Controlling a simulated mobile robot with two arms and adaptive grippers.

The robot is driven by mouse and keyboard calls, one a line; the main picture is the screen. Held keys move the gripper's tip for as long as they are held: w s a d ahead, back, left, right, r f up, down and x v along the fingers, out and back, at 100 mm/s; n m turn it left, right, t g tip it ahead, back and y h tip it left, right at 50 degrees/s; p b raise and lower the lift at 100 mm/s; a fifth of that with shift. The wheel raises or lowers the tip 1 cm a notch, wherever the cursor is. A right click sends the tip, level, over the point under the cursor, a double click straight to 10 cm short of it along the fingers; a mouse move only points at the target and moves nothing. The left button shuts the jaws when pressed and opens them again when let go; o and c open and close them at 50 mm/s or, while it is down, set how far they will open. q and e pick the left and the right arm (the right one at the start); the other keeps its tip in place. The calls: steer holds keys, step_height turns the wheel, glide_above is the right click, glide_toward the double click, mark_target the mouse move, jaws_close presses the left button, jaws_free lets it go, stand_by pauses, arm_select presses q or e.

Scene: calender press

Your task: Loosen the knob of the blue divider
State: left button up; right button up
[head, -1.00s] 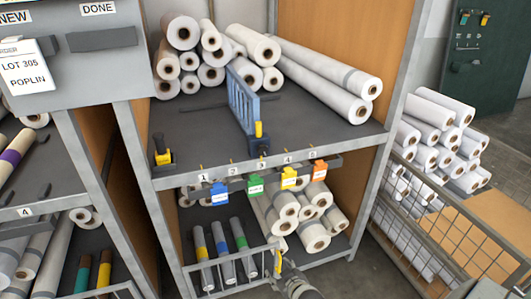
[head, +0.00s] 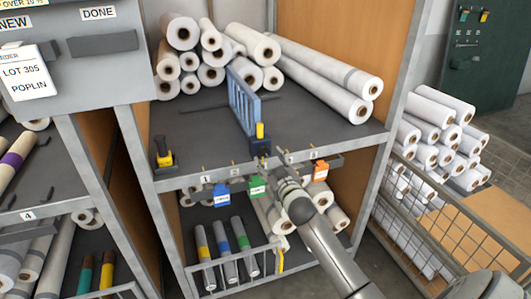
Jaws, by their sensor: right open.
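The blue divider (head: 241,98) stands upright on the dark upper shelf, with white rolls to its left and right. Its yellow knob (head: 260,131) sticks up at its front end, above a dark blue block at the shelf's front edge. My right gripper (head: 276,155) is open and empty, just below and slightly right of the knob. It appears apart from the knob, though its small dark fingers are hard to make out. My left gripper is not in view.
Blue, green and orange tags (head: 320,171) hang under the numbered front rail. A wire-mesh cage (head: 430,235) stands at the right.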

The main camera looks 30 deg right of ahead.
mark_target(265, 152)
steer(key=shift+x, duration=2.45)
steer(key=shift+c, duration=0.3)
steer(key=c, duration=0.9)
